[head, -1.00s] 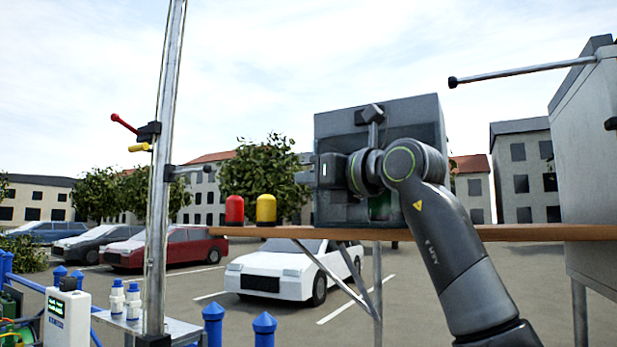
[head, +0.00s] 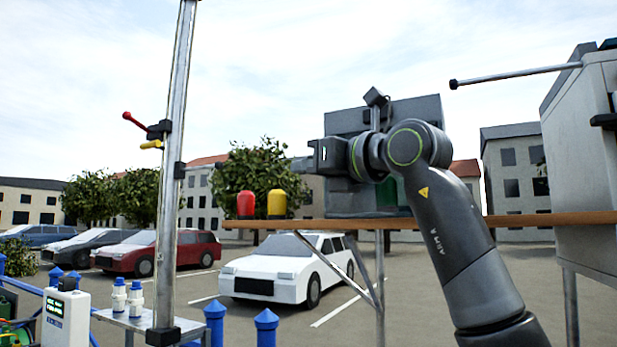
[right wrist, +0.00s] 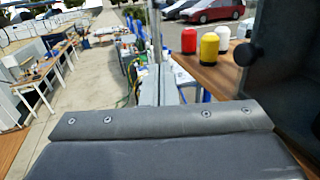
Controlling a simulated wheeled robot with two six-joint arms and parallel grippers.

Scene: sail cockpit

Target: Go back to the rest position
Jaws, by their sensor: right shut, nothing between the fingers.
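My right gripper (head: 302,165) is at the left side of the grey open box on the wooden shelf, above the shelf top. It points left, seen from the side; its jaws are shut and empty. My right arm rises from the lower right to it. My left gripper is in neither view.
A red cap (head: 246,204) and a yellow cap (head: 277,204) stand on the wooden shelf (head: 470,220), below and left of the gripper. The grey box (head: 413,115) is behind the arm. A metal post (head: 177,150) stands at left, a grey cabinet (head: 580,160) at right.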

